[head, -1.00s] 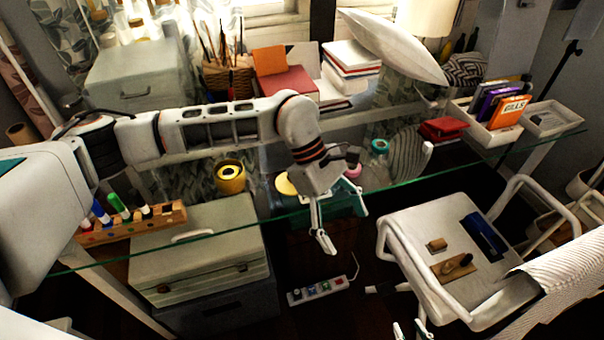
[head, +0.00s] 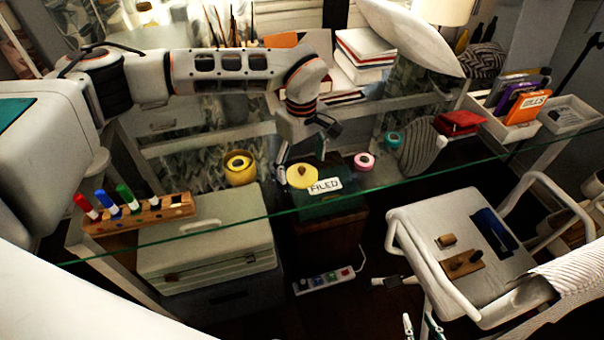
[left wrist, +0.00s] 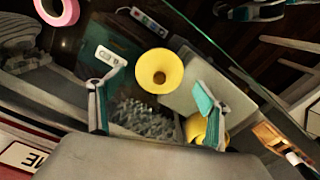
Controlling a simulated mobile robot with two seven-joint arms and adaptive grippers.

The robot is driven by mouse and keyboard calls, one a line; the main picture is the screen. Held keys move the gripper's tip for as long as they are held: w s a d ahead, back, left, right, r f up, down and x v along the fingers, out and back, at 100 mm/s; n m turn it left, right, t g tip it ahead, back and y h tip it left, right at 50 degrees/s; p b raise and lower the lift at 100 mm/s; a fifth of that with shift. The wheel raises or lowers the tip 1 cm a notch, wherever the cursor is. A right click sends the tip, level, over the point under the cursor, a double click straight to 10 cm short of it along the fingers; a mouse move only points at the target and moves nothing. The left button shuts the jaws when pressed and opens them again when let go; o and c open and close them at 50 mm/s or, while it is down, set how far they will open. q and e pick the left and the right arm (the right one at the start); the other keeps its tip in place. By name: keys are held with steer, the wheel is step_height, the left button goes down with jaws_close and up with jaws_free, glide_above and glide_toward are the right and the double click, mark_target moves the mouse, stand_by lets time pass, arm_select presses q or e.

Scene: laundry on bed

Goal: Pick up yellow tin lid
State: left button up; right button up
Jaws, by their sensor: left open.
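The yellow tin lid (head: 302,176) lies on the glass desk, a round disc with a small darker centre. In the left wrist view the lid (left wrist: 170,62) shows between my fingers, beyond their tips. The round yellow tin (head: 240,172) stands left of the lid. In the left wrist view the tin (left wrist: 193,125) is partly hidden behind one finger. My left gripper (head: 287,178) is open and empty, just above and beside the lid; one finger is largely hidden. My right gripper (head: 420,326) shows only its fingertips, apart and empty, low by the chair.
A pink tape roll (head: 364,161) and a teal tape roll (head: 393,139) are right of the lid. A marker rack (head: 140,214) is at the left. A green box labelled FILED (head: 335,204) shows under the glass. A white chair (head: 425,225) stands in front at right.

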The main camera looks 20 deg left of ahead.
arm_select(q)
steer(key=shift+f, duration=0.8)
steer(key=shift+c, duration=0.2)
steer(key=c, duration=1.9)
steer(key=shift+s+f, duration=0.1)
jaws_close()
